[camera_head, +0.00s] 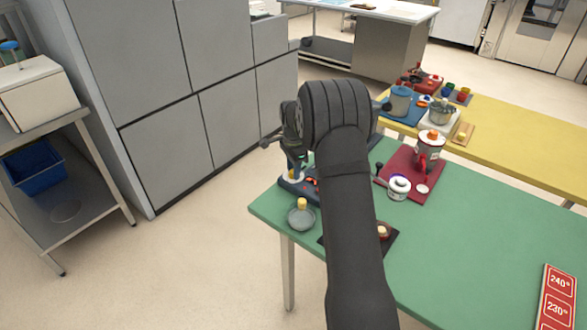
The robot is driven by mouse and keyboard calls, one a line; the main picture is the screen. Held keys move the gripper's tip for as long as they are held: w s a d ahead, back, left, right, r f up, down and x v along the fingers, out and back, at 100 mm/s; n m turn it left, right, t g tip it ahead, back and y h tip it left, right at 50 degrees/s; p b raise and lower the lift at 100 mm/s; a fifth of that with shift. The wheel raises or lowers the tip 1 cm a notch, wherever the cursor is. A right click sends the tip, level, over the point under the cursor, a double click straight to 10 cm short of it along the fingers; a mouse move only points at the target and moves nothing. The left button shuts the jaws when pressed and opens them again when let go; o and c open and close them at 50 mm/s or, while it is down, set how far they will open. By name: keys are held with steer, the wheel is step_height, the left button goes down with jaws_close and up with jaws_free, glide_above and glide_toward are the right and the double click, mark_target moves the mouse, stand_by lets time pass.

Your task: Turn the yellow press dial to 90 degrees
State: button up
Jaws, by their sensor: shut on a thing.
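My arm rises through the middle of the picture and bends down at the wrist. My gripper (296,166) points down over the left edge of the green table, shut on a small yellow part that I take for the yellow press dial (293,175). The dial sits on a dark blue base (289,186) with small red-orange parts beside it. My wrist and forearm hide much of the base, and the dial's angle cannot be read.
A grey bowl-like thing with a yellow knob (301,214) stands just in front. A dark red board (423,190) with a red-and-white device (430,148) and a white ring-topped jar (398,188) lies to the right. The green table's right part (470,250) is mostly clear.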

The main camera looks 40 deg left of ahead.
steer(key=shift+r, duration=0.1)
steer(key=o, duration=1)
steer(key=shift+c, duration=0.2)
step_height(320, 180, up, 17)
steer(key=shift+r, duration=0.15)
step_height(320, 180, down, 18)
steer(key=shift+r, duration=0.25)
